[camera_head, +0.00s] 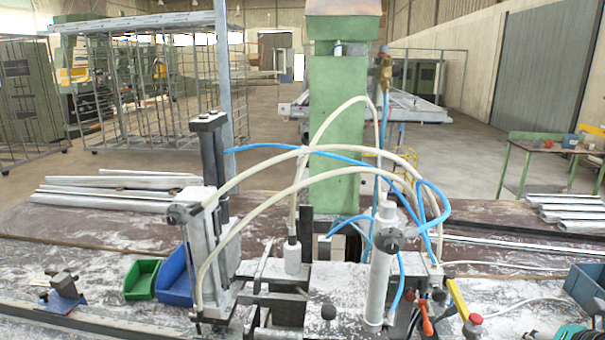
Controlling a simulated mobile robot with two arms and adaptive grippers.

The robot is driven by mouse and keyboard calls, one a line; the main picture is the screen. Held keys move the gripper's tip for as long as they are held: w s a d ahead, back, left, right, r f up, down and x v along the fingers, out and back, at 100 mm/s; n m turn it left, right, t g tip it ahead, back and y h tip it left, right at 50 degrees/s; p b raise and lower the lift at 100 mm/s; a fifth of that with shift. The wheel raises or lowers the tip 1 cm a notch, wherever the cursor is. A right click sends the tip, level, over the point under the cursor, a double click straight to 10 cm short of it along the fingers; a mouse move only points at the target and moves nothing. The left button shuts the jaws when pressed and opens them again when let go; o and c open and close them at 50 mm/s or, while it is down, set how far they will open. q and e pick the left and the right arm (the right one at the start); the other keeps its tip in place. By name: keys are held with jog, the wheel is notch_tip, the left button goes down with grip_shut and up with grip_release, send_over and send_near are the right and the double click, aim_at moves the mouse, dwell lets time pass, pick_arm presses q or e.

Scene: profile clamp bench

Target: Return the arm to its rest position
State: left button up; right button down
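Neither of my grippers and neither of my arms shows in the head view. The profile clamp (330,310) stands at the middle front of the bench (90,250). It has a grey block on the left with a dark upright column (212,160) and a pale upright cylinder (380,275) on the right. Cream and blue hoses arch over it. A yellow lever (458,299) with a red knob and an orange handle (427,326) sit at its right front. No profile is clearly seen in the clamp.
A green bin (139,296) and a blue bin (176,299) stand left of the clamp, near a small blue-based fixture (63,298). Metal profiles lie at the back left (120,190) and right (570,210). A grey-blue box (585,290) is at the right edge. A green post (337,130) rises behind.

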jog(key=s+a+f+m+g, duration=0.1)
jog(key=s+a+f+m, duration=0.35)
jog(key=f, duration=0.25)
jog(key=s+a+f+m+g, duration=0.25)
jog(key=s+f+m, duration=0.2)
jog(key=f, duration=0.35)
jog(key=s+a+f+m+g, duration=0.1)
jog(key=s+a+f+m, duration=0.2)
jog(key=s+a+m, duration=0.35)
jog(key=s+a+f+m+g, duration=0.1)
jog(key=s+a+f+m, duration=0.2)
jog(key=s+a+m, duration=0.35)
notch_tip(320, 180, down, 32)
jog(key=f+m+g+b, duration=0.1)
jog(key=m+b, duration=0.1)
jog(key=b, duration=0.4)
pick_arm(q)
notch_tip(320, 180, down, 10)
jog(key=b, duration=0.3)
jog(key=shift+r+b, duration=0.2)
jog(key=shift+b, duration=0.1)
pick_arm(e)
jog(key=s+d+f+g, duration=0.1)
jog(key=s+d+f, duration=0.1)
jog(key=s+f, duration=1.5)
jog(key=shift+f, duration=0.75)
